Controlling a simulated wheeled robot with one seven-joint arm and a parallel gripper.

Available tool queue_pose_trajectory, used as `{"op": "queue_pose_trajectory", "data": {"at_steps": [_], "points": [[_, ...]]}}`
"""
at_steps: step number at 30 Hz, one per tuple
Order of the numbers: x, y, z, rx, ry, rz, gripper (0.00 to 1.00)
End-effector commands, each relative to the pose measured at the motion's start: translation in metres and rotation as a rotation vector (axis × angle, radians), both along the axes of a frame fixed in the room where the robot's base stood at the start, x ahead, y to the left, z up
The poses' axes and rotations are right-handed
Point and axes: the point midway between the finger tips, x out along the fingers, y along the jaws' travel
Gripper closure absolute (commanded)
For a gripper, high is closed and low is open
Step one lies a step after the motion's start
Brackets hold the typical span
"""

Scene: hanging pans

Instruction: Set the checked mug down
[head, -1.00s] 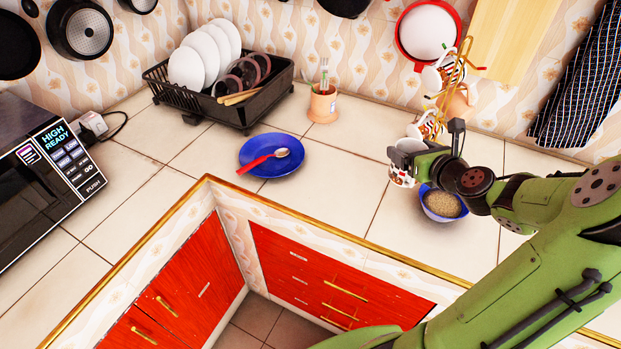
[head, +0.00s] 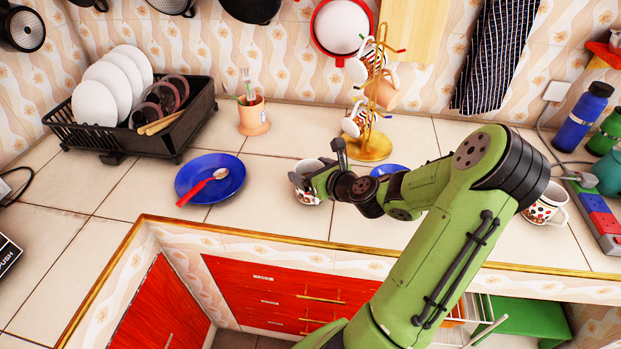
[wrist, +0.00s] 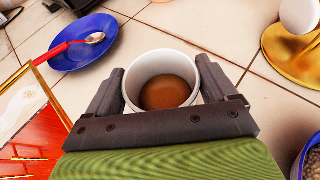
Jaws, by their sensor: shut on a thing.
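The mug (head: 307,196), white with a dark and reddish pattern, is in my gripper (head: 322,180), right of the blue plate in the head view. In the wrist view the mug (wrist: 168,82) is upright, open end toward the camera, with something brown inside. The two fingers of my gripper (wrist: 168,95) press on opposite sides of its wall. The mug's base is hidden in the wrist view, and I cannot tell whether it touches the tiled counter (head: 270,235).
The blue plate (head: 231,184) with a red spoon (head: 203,187) lies left of the mug. A gold mug stand (head: 369,148) is behind it. A blue bowl (head: 386,170) is partly hidden by my arm. Another patterned mug (head: 543,208) stands at right. Tiles between plate and held mug are bare.

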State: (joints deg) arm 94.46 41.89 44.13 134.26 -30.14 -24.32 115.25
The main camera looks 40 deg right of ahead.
Motion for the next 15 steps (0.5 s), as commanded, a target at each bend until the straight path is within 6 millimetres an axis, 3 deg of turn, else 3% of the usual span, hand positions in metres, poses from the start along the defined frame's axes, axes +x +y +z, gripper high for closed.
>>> {"op": "queue_pose_trajectory", "data": {"at_steps": [10, 11, 13, 15], "points": [[0.0005, -0.0001, -0.0064, -0.001, -0.003, 0.0, 0.86], [0.0, -0.0002, -0.0064, -0.002, -0.001, 0.0, 0.1], [0.0, -0.0002, -0.0061, -0.002, -0.001, 0.0, 0.0], [0.0001, -0.0002, -0.006, -0.002, -0.001, 0.0, 0.0]]}}
